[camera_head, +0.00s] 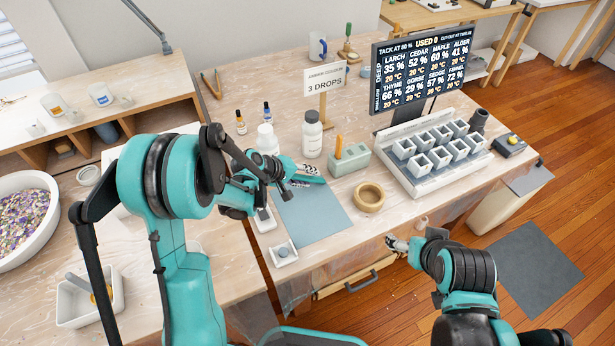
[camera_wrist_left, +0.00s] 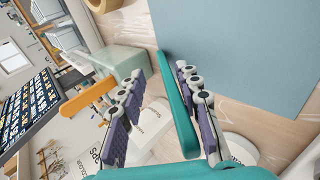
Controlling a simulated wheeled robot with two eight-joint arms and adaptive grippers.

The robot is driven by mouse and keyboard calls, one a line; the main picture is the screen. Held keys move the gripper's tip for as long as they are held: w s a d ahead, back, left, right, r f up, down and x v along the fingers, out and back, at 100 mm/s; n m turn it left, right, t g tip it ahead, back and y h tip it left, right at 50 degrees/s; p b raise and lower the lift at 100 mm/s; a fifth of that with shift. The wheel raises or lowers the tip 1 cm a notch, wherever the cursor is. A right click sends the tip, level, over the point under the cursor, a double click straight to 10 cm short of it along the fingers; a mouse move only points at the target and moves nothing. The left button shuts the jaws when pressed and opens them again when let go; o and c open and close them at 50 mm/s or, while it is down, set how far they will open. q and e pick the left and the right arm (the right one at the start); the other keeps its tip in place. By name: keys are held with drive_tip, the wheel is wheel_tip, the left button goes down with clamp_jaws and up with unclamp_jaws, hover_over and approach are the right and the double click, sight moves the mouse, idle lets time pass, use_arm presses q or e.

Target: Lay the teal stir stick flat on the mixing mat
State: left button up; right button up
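The teal stir stick (camera_wrist_left: 176,95) shows between the two fingers of my left gripper (camera_wrist_left: 163,108) in the left wrist view. It is close beside one finger, with a clear gap to the other. In the head view the stick (camera_head: 313,180) is at the far edge of the blue-grey mixing mat (camera_head: 318,218), partly hidden by the fingers. I cannot tell whether it touches the mat. The mat (camera_wrist_left: 245,45) also shows in the left wrist view. My left gripper (camera_head: 303,174) has its fingers apart. My right gripper (camera_head: 397,243) is beyond the table's front edge.
A green block (camera_head: 350,160) holding an upright orange stick (camera_head: 338,147), a wooden ring (camera_head: 369,197) and white bottles (camera_head: 312,135) stand around the mat. A mould tray (camera_head: 435,165) is at right, a small white dish (camera_head: 283,253) at front left. The mat's middle looks clear.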

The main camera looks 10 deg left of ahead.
use_arm(q)
drive_tip(key=v, duration=1.2)
idle(0.6)
drive_tip(key=s+r+m+y, duration=0.2)
drive_tip(key=s+m+y, duration=0.1)
drive_tip(key=s, duration=0.6)
drive_tip(key=s+a+r+m+t+y, duration=0.1)
drive_tip(key=s+r+m+y, duration=0.2)
drive_tip(key=s, duration=0.7)
drive_tip(key=shift+s+a+r+m+y, duration=0.25)
drive_tip(key=shift+m+y, duration=0.15)
drive_tip(key=shift+m, duration=0.2)
